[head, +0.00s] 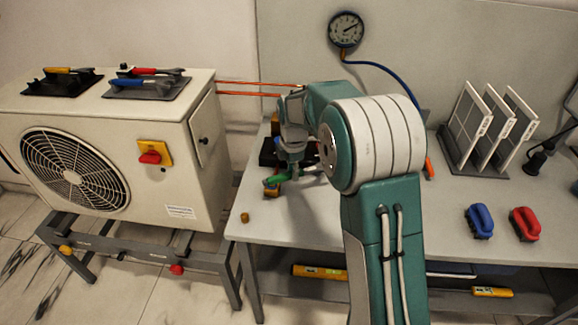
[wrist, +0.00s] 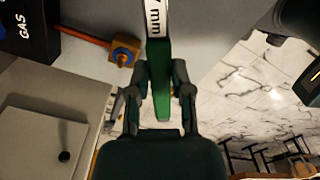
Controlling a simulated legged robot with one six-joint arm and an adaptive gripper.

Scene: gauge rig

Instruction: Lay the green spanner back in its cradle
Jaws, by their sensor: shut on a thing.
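My gripper (head: 292,160) is over the left part of the workbench in the head view, partly hidden by my own arm. In the wrist view my gripper (wrist: 160,78) is shut on the green spanner (wrist: 161,95), which lies between its two fingers. A white label ending in "7 mm" is on the spanner's far part, which runs out of the top of the view. In the head view a green end of the spanner (head: 276,180) shows below the gripper. I cannot make out the cradle for certain in either view.
A black box marked GAS (wrist: 30,30) and a brass valve fitting (wrist: 124,50) are close by. The outdoor unit (head: 180,190) stands left, with tool trays (head: 60,85) on top. A panel rack (head: 462,160) and blue and red blocks (head: 525,224) are on the bench's right.

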